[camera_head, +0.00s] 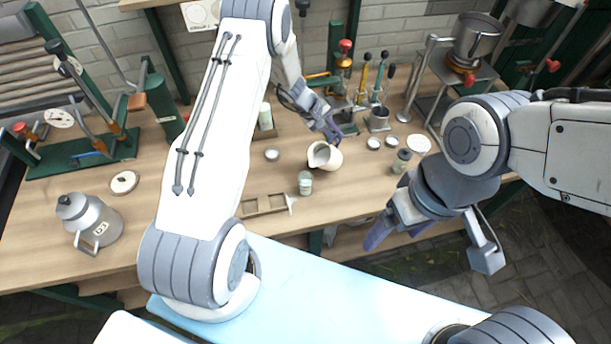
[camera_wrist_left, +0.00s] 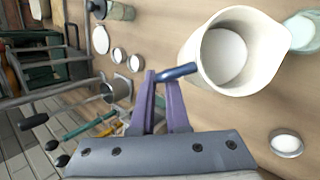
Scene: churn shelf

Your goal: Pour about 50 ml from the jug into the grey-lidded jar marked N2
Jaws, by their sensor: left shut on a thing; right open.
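My left gripper (camera_head: 333,132) is shut on the handle of a cream-coloured jug (camera_head: 325,157). In the left wrist view the purple fingers (camera_wrist_left: 165,95) close on the blue-grey handle, and white liquid shows inside the jug (camera_wrist_left: 226,78). I cannot tell whether the jug touches the bench. A small pale-green glass jar (camera_head: 305,184) stands just in front of the jug; in the left wrist view this jar (camera_wrist_left: 302,32) is beside the spout. Its marking is unreadable. A loose grey-white disc, perhaps a lid (camera_head: 272,154), lies left of the jug. My right gripper (camera_head: 398,230) is open and empty at the bench's front edge.
Another small jar (camera_head: 402,161) stands to the right, near two small discs (camera_head: 373,143) and a white dish (camera_head: 419,144). A metal can (camera_head: 88,222) stands far left. Tools in a metal cup (camera_head: 378,122) stand behind.

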